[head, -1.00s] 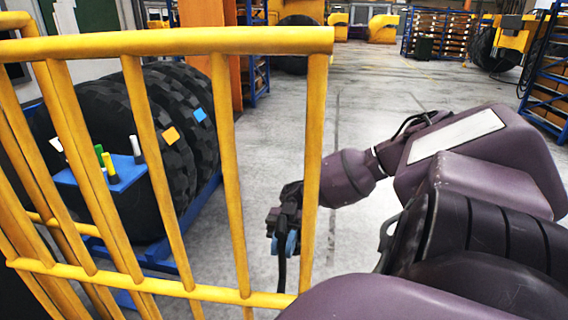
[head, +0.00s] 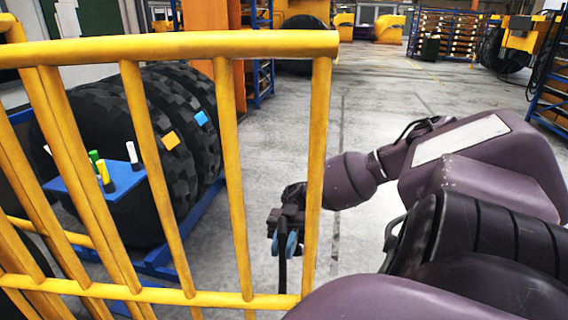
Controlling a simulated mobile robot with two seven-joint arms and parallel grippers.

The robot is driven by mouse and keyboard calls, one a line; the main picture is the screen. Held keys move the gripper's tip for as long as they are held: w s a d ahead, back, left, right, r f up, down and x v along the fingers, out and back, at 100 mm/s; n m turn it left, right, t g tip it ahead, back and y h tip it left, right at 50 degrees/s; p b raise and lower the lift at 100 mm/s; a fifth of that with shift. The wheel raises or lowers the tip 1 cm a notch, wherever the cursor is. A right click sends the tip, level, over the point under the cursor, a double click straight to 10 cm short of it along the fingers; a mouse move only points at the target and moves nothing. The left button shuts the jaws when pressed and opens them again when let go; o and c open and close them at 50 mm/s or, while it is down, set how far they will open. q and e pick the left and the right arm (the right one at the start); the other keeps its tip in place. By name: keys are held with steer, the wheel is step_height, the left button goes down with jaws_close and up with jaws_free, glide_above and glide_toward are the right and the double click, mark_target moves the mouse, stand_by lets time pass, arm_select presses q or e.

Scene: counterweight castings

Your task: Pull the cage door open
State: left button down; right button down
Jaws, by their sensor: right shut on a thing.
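The yellow barred cage door (head: 180,44) fills the left and middle of the head view, with its free end post (head: 316,165) near the centre. My right gripper (head: 285,245) is just left of that post, seen between the bars. It is shut on a dark upright handle (head: 283,272) of the door, with bluish finger pads around it. The handle's lower end is partly hidden near the lower rail. My left gripper is not in view.
Large black tyres (head: 175,130) stand on a blue frame (head: 190,225) behind the bars, with a small blue tray (head: 75,187) of markers in front. An orange column (head: 212,45) rises behind. The grey floor (head: 390,100) beyond is clear. Blue shelving (head: 452,38) stands far back.

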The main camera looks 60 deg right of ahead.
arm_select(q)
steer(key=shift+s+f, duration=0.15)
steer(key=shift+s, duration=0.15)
arm_select(e)
steer(key=c, duration=1.1)
jaws_free()
steer(key=shift+w+a, duration=0.1)
arm_select(q)
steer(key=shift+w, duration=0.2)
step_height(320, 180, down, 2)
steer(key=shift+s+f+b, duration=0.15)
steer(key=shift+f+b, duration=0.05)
steer(key=shift+b, duration=1.05)
arm_select(e)
steer(key=v, duration=1.1)
steer(key=shift+r, duration=0.1)
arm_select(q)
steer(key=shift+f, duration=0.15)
arm_select(e)
steer(key=shift+a, duration=0.1)
